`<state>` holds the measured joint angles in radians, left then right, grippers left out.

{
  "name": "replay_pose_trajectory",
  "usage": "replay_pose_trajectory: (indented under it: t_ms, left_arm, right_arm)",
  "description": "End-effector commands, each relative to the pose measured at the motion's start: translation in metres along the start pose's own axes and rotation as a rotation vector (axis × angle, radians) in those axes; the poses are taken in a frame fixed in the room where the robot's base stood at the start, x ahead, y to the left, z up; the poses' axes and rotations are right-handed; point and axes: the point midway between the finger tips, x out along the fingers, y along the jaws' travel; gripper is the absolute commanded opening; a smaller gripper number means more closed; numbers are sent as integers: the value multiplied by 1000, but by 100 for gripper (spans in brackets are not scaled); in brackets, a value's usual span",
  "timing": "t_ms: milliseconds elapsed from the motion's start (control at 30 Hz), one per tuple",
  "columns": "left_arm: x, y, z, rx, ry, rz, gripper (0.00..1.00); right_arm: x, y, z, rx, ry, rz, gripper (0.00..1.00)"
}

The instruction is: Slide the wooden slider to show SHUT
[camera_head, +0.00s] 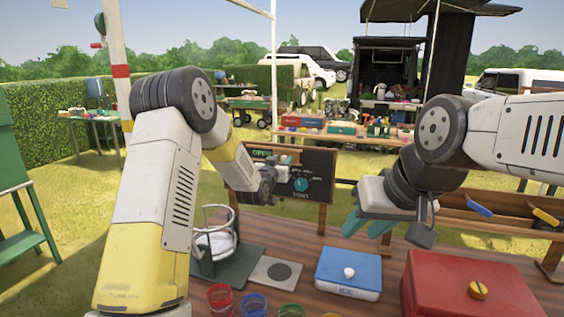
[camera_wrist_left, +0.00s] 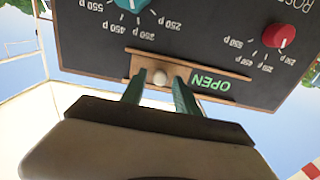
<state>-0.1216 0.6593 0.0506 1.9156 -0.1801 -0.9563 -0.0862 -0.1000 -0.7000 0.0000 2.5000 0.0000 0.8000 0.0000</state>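The dark board (camera_head: 318,172) stands upright at the back of the table. In the left wrist view the board (camera_wrist_left: 90,40) is upside down. Its wooden slider (camera_wrist_left: 143,66) has a pale round knob (camera_wrist_left: 160,77) and sits between two wooden rails. The green word OPEN (camera_wrist_left: 208,82) is uncovered beside the slider; no SHUT lettering shows. My left gripper (camera_wrist_left: 158,90) has its two green fingers apart, one on each side of the knob, with a gap visible. In the head view it reaches the board's upper left. My right gripper (camera_head: 368,224) is open and empty, above the table.
The board also has a teal dial (camera_head: 301,185) and a red knob (camera_wrist_left: 279,36). On the table are a blue ICE box (camera_head: 350,270), a red box (camera_head: 465,285), several coloured jars (camera_head: 253,303) and a white-framed device (camera_head: 215,240). A rack with tools (camera_head: 479,209) stands right.

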Motion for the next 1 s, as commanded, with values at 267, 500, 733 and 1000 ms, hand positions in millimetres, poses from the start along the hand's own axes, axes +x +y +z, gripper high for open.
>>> replay_pose_trajectory:
  t_ms: [267,500,733,1000]
  left_arm:
    - [0,0,0,0,0,0,0]
    - [0,0,0,0,1,0,0]
    - [0,0,0,0,1,0,0]
    - [0,0,0,0,1,0,0]
  right_arm:
    - [0,0,0,0,0,0,36]
    - [0,0,0,0,0,0,36]
    - [0,0,0,0,0,0,36]
    - [0,0,0,0,0,0,36]
